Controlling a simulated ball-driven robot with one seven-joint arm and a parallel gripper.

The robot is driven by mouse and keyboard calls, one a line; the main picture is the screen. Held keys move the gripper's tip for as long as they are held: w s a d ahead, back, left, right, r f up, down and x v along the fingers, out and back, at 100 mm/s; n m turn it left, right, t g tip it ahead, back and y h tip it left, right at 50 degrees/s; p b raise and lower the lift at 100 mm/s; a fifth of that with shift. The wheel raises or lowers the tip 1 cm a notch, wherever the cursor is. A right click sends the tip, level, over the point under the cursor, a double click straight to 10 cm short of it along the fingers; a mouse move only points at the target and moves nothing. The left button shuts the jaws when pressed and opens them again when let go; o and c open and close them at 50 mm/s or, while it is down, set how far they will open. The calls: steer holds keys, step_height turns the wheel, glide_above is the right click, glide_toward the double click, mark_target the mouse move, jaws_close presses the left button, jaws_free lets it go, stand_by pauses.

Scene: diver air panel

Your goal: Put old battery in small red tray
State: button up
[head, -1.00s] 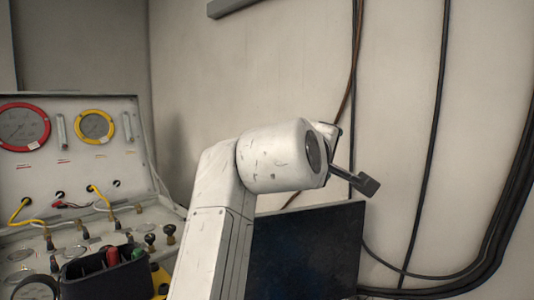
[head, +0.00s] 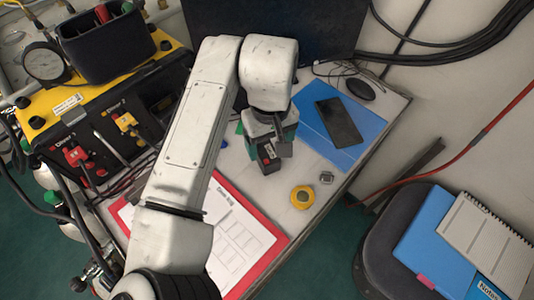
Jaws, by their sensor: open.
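My gripper (head: 277,146) is open and points down over the white table, beside the blue folder. A small dark block with a reddish mark (head: 268,160) shows right at the fingers. It could be the old battery, but I cannot tell it surely from a fingertip, nor whether the fingers touch it. A green thing (head: 289,134) shows partly behind the gripper. I cannot make out a small red tray; my arm and gripper hide part of the table.
A red clipboard with paper (head: 262,248) lies at the table's front. A phone (head: 339,122) lies on a blue folder (head: 372,124). A yellow tape roll (head: 302,197) and a metal nut (head: 326,177) lie nearby. The yellow and black diver panel (head: 105,100) stands left; a chair (head: 372,245) stands right.

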mark_target(267, 152)
steer(key=f, duration=0.4)
steer(key=shift+w+a+f+p, duration=0.25)
steer(key=shift+w+a+p, duration=0.05)
steer(key=shift+w+p, duration=0.05)
steer(key=shift+f, duration=0.6)
steer(key=shift+c, duration=0.3)
jaws_close()
steer(key=shift+r, duration=0.15)
